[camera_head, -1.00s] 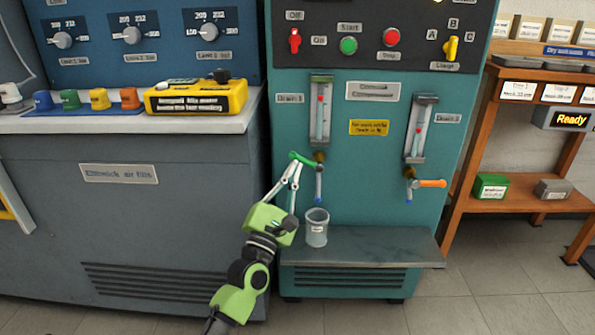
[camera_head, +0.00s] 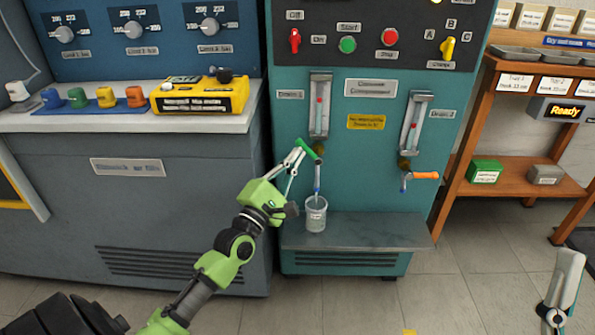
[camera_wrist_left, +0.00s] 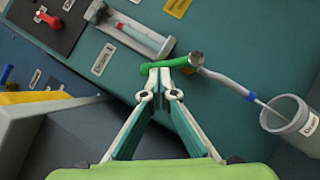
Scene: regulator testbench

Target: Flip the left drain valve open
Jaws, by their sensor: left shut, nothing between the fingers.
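The left drain valve has a green lever (camera_head: 306,148) below the left gauge tube, slanting up to the left from its pivot. Its grey-blue spout (camera_head: 317,178) points down, and a thin stream runs from it into a clear cup (camera_head: 316,224) on the ledge. My left gripper (camera_head: 299,151) is shut and empty, with its fingertips at the lever. In the left wrist view the closed fingertips (camera_wrist_left: 160,71) touch or nearly touch the green lever (camera_wrist_left: 153,67). Part of my right gripper (camera_head: 553,316) shows at the lower right; its fingertips are unclear.
The right drain valve has an orange lever (camera_head: 426,175) pointing right. A grey ledge (camera_head: 375,232) juts out under both valves. A blue-grey cabinet (camera_head: 130,210) stands close on the left, and a wooden shelf (camera_head: 515,175) on the right. Open floor lies in front.

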